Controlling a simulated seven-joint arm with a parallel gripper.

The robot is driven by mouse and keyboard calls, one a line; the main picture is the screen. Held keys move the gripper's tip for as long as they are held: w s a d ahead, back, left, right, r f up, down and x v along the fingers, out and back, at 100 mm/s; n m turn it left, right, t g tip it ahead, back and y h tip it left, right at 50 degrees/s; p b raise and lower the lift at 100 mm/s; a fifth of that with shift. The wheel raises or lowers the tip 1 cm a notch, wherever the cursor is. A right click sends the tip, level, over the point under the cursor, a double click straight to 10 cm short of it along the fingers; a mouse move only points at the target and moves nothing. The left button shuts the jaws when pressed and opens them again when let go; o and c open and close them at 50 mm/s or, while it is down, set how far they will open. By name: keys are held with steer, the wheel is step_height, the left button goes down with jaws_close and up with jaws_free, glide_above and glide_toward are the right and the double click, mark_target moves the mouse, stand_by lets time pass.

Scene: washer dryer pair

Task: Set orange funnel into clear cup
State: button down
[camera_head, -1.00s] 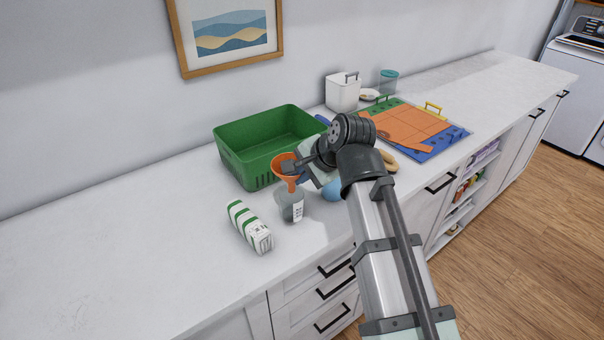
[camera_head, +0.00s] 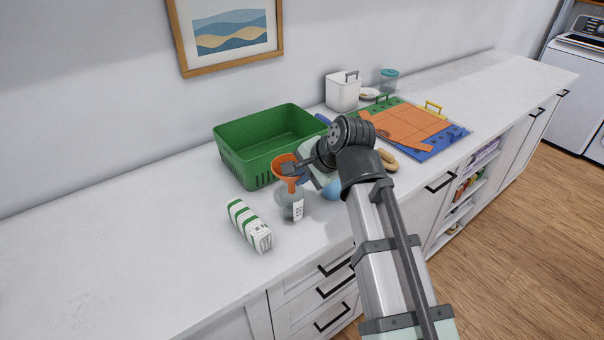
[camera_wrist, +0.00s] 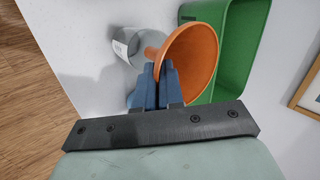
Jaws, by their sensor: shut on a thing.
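The orange funnel (camera_head: 286,168) is held by its rim in my gripper (camera_head: 300,168), wide mouth up and spout down. The clear cup (camera_head: 290,206) stands on the counter directly below it, with a white label on its side. In the head view the spout overlaps the top of the cup. In the wrist view my gripper (camera_wrist: 155,84) is shut on the wall of the funnel (camera_wrist: 190,65), and the spout points at the clear cup (camera_wrist: 126,46). I cannot tell how deep the spout sits in the cup's mouth.
A green bin (camera_head: 243,168) stands just behind the funnel. A blue round thing (camera_head: 332,190) is partly hidden by my arm. The counter at left is clear.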

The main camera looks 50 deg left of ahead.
steer(key=shift+f, duration=2.35)
stand_by(0.6)
steer(key=c, duration=1.2)
jaws_free()
steer(key=shift+d, duration=0.1)
steer(key=shift+f, duration=0.1)
steer(key=shift+d, duration=0.1)
steer(key=v, duration=1.4)
steer(key=shift+a, duration=0.3)
steer(key=shift+r, duration=0.2)
steer(key=shift+f, duration=0.1)
